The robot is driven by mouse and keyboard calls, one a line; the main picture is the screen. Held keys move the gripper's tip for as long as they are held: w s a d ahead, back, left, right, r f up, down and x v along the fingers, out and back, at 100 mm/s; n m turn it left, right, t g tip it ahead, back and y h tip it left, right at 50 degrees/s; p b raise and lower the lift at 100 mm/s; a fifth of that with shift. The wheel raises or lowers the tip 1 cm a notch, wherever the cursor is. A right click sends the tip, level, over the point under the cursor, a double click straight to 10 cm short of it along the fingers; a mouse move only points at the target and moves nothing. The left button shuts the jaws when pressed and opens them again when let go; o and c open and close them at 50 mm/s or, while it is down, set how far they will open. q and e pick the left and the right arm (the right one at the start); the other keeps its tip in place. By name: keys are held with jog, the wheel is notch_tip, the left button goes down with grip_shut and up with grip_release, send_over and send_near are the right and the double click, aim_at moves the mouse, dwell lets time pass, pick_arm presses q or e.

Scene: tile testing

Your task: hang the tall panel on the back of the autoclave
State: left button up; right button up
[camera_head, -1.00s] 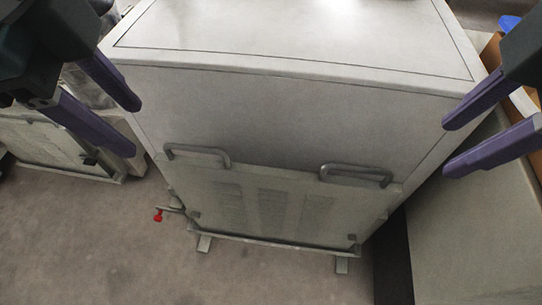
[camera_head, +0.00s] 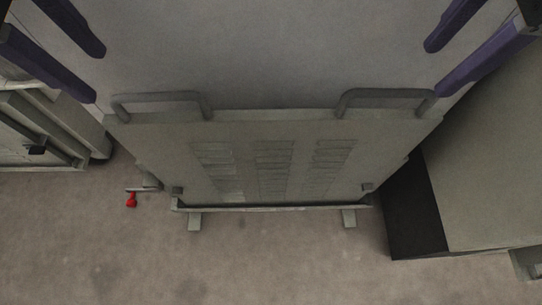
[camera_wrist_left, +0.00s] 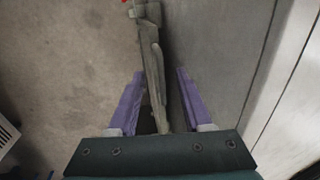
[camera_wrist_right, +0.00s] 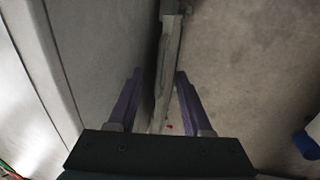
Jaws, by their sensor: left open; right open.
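The tall panel (camera_head: 270,160) is a grey-green plate with louvre slots and two bar handles, left (camera_head: 160,98) and right (camera_head: 385,95), along its top. It stands close against the back of the pale grey autoclave (camera_head: 270,50); I cannot tell whether it is hooked on. My left gripper (camera_head: 100,77) is open by the left handle. In the left wrist view the panel's edge (camera_wrist_left: 153,75) runs between its fingers. My right gripper (camera_head: 431,70) is open by the right handle. In the right wrist view the panel's edge (camera_wrist_right: 166,75) lies between its fingers. Neither gripper holds anything.
A ledge (camera_head: 270,208) with two feet runs below the panel. A red valve handle (camera_head: 131,200) sticks out at lower left. Another machine (camera_head: 35,130) stands at the left. A grey cabinet (camera_head: 490,160) with a dark side stands close at the right. The floor (camera_head: 270,265) in front is clear.

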aim_at(118, 96)
pick_arm(q)
jog(key=f, duration=0.2)
jog(key=w+f, duration=0.1)
jog(key=f, duration=0.4)
jog(key=shift+w+f, duration=0.25)
jog(key=shift+f, duration=0.15)
pick_arm(e)
jog(key=f, duration=0.2)
jog(key=w+f, duration=0.1)
jog(key=f, duration=0.4)
jog(key=shift+w+f, duration=0.25)
jog(key=shift+f, duration=0.15)
pick_arm(q)
jog(key=shift+c, duration=0.4)
pick_arm(e)
jog(key=shift+c, duration=0.4)
pick_arm(q)
grip_shut()
pick_arm(e)
grip_shut()
pick_arm(q)
jog(key=shift+r, duration=0.1)
pick_arm(e)
jog(key=shift+r, duration=0.1)
